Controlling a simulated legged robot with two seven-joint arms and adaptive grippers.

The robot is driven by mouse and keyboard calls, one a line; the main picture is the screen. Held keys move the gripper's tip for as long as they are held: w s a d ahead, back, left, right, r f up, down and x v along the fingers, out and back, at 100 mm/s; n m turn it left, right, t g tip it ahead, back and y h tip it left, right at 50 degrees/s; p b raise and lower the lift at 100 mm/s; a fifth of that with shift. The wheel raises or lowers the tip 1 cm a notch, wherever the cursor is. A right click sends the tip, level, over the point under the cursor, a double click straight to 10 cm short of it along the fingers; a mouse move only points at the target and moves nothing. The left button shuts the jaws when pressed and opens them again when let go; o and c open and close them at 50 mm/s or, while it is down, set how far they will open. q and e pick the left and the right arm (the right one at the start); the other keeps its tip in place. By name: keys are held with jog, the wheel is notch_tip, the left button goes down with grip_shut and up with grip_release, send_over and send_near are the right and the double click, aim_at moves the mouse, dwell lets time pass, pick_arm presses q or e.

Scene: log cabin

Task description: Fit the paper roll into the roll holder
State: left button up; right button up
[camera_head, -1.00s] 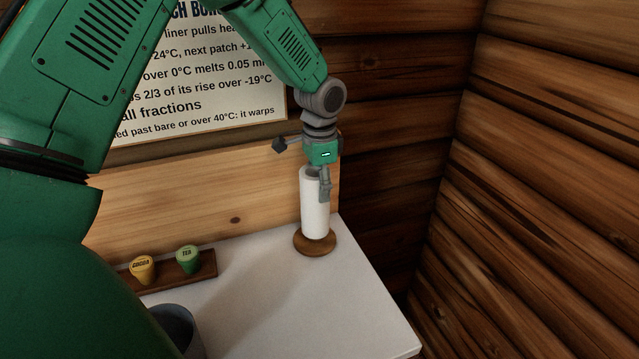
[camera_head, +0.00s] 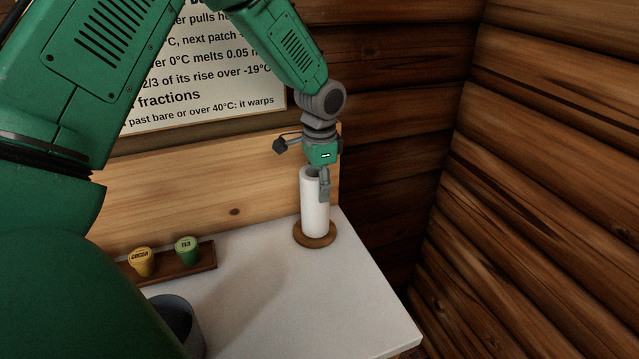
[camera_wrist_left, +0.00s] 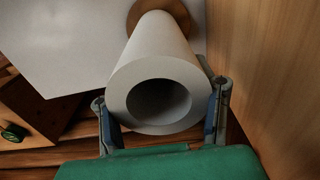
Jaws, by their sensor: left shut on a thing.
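The white paper roll (camera_head: 315,208) stands upright over the round wooden base of the roll holder (camera_head: 315,240). Its lower end looks to be on or just above the base; I cannot tell which. My left gripper (camera_head: 322,186) comes from above and is shut on the roll's upper part. In the left wrist view the fingers (camera_wrist_left: 164,120) sit on either side of the roll (camera_wrist_left: 155,75). The roll's open core faces the camera and looks dark; no post shows in it. Part of the holder's base (camera_wrist_left: 178,12) shows beyond the roll. My right gripper is not in view.
The roll holder stands near the back right corner of the white counter (camera_head: 290,310). A wooden rack (camera_head: 190,262) with a yellow cocoa pod (camera_head: 141,262) and a green tea pod (camera_head: 187,250) is at the left. A grey container (camera_head: 178,318) stands in front. Log walls close the right and back.

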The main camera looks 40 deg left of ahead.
pick_arm(q)
jog(key=shift+f, duration=0.25)
jog(key=o, duration=1.4)
jog(key=shift+r, duration=0.1)
notch_tip(320, 180, up, 12)
jog(key=shift+d+f, duration=0.15)
jog(key=shift+f, duration=0.1)
